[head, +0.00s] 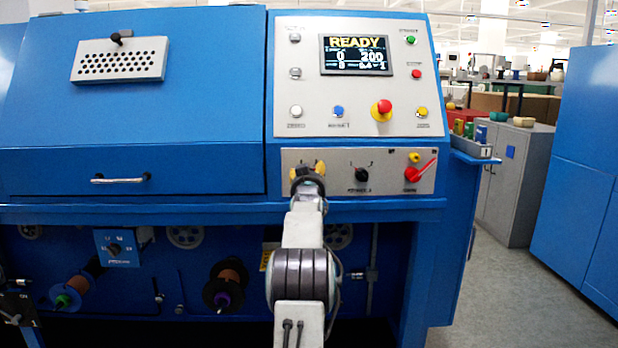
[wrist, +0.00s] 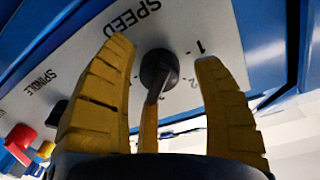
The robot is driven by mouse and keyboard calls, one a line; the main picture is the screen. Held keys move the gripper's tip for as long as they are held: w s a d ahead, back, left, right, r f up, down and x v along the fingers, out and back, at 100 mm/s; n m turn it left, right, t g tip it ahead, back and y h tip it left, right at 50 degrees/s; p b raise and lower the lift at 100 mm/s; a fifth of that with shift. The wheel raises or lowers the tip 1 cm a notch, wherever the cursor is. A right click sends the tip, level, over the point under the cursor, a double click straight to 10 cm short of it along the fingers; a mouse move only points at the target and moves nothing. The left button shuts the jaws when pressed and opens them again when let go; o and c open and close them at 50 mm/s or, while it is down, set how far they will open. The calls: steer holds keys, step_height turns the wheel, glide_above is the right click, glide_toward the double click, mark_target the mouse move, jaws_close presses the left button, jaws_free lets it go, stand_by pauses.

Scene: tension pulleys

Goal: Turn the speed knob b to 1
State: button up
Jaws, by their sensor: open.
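The black speed knob (wrist: 158,68) shows in the wrist view below the word SPEED, on a pale panel. Its narrow bar points down and slightly left in the picture. The printed 1 (wrist: 201,47) is to the right of the knob, and another mark sits just below it. My gripper (wrist: 165,55) is open, with one yellow finger on each side of the knob. I cannot tell whether either finger touches it. In the head view my gripper (head: 308,170) is at the left end of the lower control strip and hides the knob there.
The lower strip (head: 385,192) also carries a black knob (head: 362,174) and a red rotary switch (head: 414,174) to the right. A red emergency button (head: 381,109) sticks out above. A display (head: 356,55) reads READY. Open floor lies at the right.

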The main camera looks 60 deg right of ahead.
steer(key=shift+o, duration=0.3)
steer(key=c, duration=1.2)
steer(key=shift+n, duration=0.3)
steer(key=n, duration=0.3)
steer(key=shift+w+a+b, duration=0.1)
steer(key=shift+b, duration=0.25)
steer(key=shift+w+n, duration=0.1)
steer(key=shift+n, duration=1.9)
steer(key=shift+a+f, duration=0.1)
